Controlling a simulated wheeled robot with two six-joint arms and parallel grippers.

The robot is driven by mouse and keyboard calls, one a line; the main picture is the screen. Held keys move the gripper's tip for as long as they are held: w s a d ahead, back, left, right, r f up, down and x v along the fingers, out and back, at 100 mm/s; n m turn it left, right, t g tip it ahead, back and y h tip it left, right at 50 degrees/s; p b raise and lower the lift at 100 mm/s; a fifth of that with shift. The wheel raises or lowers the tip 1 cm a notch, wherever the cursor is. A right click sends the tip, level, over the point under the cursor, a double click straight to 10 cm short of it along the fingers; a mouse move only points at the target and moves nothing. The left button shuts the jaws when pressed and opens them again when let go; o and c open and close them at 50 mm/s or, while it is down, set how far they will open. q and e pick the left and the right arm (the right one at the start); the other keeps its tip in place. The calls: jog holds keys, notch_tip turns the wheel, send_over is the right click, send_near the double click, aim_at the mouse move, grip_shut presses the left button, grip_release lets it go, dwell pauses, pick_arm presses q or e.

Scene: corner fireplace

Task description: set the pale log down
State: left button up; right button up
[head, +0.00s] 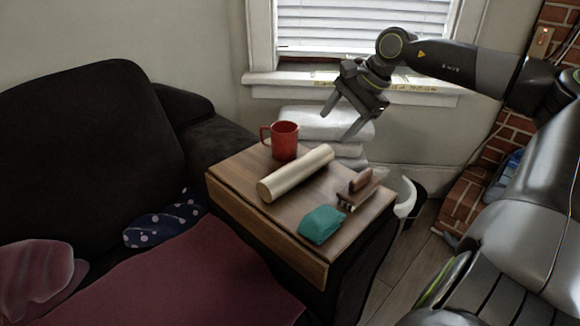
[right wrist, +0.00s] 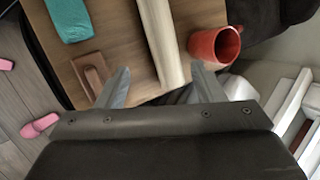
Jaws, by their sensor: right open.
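The pale log (head: 296,173) lies on its side on the small wooden table (head: 240,222), between the red mug and the brown brush. It also shows in the right wrist view (right wrist: 161,38), running away from between my fingers. My right gripper (head: 339,122) is open and empty, above and behind the table's far edge. In the right wrist view its two fingers (right wrist: 163,86) are spread, with the log's near end seen between them. I see no contact between fingers and log. My left gripper is not in view.
A red mug (head: 285,141) stands at the log's far left. A brown brush (head: 357,188) and a teal cloth-like item (head: 321,224) lie to its right. A dark sofa (head: 85,150) is left of the table. A window sill (head: 420,95) is behind my right arm.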

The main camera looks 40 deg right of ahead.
send_near(303, 164)
jog(key=b+x, duration=0.1)
jog(key=x, duration=0.4)
jog(key=shift+f, duration=0.1)
jog(key=shift+w+a+f, duration=0.15)
jog(key=shift+w+f, duration=0.05)
jog(key=shift+f, duration=0.3)
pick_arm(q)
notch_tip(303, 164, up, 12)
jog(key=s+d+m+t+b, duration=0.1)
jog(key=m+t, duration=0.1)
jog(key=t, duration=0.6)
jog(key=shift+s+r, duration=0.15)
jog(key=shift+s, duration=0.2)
pick_arm(e)
jog(key=shift+x, duration=2.45)
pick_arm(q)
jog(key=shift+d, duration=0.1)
pick_arm(e)
jog(key=c, duration=1)
